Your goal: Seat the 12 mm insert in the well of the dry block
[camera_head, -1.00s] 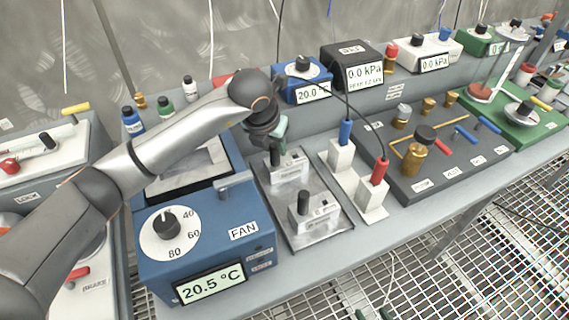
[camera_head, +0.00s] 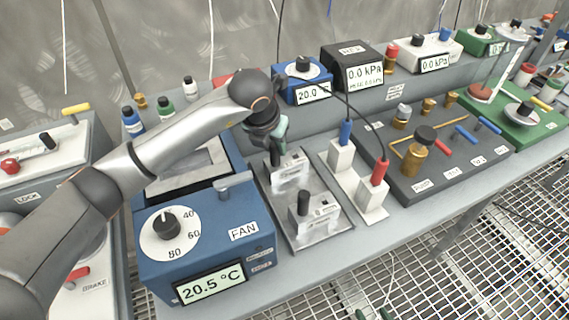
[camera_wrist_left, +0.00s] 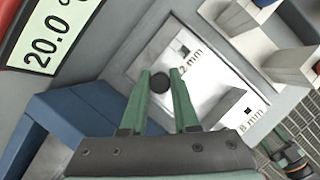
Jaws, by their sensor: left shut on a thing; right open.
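The 12 mm insert (camera_head: 289,172) is a pale metal block with a black knob, at the back of a metal plate. My left gripper (camera_head: 277,147) is over it. In the left wrist view, its green fingers (camera_wrist_left: 158,88) are shut on the black knob (camera_wrist_left: 158,82); the label beside it shows as "2 mm", partly hidden. The insert appears to be still on the plate. The dry block (camera_head: 205,240) is the blue FAN box reading 20.5 °C, left of the plate. Its well (camera_head: 190,170) is partly covered by my left arm. My right gripper (camera_head: 373,314) shows only two green fingertips, apart, at the bottom edge.
An 8 mm insert (camera_wrist_left: 245,110) stands on the same plate; it is the front one in the head view (camera_head: 315,212). White blocks with blue and red plugs (camera_head: 372,194) stand to the right. A lever (camera_head: 235,182) rises from the dry block's top.

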